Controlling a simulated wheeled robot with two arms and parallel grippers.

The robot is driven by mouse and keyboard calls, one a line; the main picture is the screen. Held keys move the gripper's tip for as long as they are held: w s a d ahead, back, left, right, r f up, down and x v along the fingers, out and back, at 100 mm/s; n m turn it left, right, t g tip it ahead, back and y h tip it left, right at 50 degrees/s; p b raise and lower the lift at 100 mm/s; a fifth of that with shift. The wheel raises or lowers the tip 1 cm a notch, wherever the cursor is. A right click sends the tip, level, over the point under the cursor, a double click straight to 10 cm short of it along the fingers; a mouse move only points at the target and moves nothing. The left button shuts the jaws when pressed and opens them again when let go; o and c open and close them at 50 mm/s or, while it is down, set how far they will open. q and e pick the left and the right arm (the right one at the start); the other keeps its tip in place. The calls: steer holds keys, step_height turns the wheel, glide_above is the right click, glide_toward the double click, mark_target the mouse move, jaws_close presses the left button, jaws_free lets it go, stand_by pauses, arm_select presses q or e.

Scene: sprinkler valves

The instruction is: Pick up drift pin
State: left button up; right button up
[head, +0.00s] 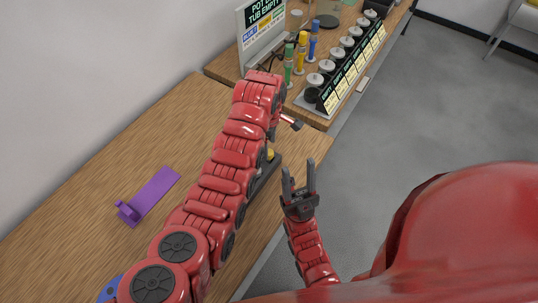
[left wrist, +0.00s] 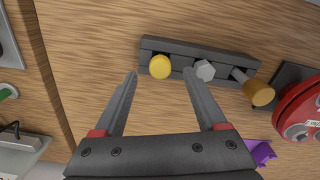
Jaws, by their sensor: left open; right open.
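A dark rack (left wrist: 200,58) lies on the wooden bench and holds a yellow round-headed piece (left wrist: 160,66), a grey hex-headed piece (left wrist: 205,70) and a tilted piece with an orange-brown knob (left wrist: 258,92). I cannot tell for sure which is the drift pin. My left gripper (left wrist: 161,74) is open and empty above the rack; the yellow head shows between its fingertips. In the head view my left arm hides most of the rack (head: 264,176). My right gripper (head: 298,176) is open and empty beyond the bench's front edge.
A purple holder (head: 152,195) lies on the bench (head: 95,190). Green (head: 289,64), yellow (head: 301,52) and blue (head: 314,40) upright pieces stand near a row of knobbed valves (head: 327,66) and a sign (head: 264,28). Open floor (head: 430,110) lies to the right.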

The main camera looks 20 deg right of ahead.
arm_select(q)
step_height(320, 180, down, 3)
steer(key=shift+r+p, duration=0.1)
steer(key=shift+p, duration=0.75)
steer(key=shift+f, duration=0.75)
jaws_close()
